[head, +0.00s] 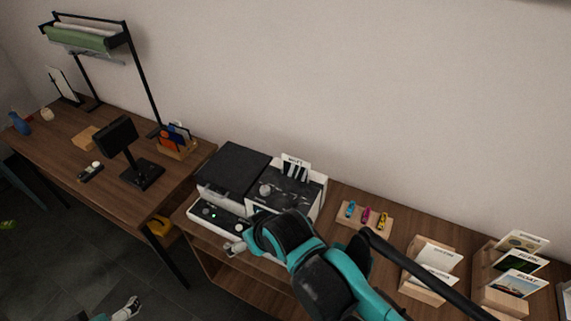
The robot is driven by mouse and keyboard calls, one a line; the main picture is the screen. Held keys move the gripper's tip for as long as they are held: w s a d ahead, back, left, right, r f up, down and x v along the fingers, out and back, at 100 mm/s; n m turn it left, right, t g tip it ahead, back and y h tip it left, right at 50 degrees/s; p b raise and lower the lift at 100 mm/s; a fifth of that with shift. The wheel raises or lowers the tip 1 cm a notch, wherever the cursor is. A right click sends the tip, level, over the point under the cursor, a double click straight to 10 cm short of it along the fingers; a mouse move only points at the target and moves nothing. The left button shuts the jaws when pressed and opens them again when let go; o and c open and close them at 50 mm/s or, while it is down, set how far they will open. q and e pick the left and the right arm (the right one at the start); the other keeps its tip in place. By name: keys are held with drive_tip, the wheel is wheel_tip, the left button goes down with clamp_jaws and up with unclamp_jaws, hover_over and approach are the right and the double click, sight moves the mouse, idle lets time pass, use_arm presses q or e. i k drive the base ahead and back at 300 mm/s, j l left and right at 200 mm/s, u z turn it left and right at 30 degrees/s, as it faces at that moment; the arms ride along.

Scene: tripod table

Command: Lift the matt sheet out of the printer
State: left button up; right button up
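The printer (232,168) is a white and black machine on the middle wooden table, with a green light on its front panel. A card with dark stripes and lettering (295,168) stands up at its back right. A dark, glossy-looking area (293,190) lies in front of that card. A white edge (262,206) shows just behind my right arm; I cannot tell which piece is the matt sheet. My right gripper (236,248) is at the printer's front edge, small and partly hidden by its arm. My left gripper (128,309) is low at the bottom left, away from the tables.
A wooden block with small coloured pieces (363,217) sits right of the printer. Card holders (428,275) stand farther right. The left table (120,200) carries a dark display (118,135), a card box (176,146) and a roll rack (82,38).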

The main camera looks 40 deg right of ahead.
sight(299, 170)
drive_tip(key=z, duration=1.3)
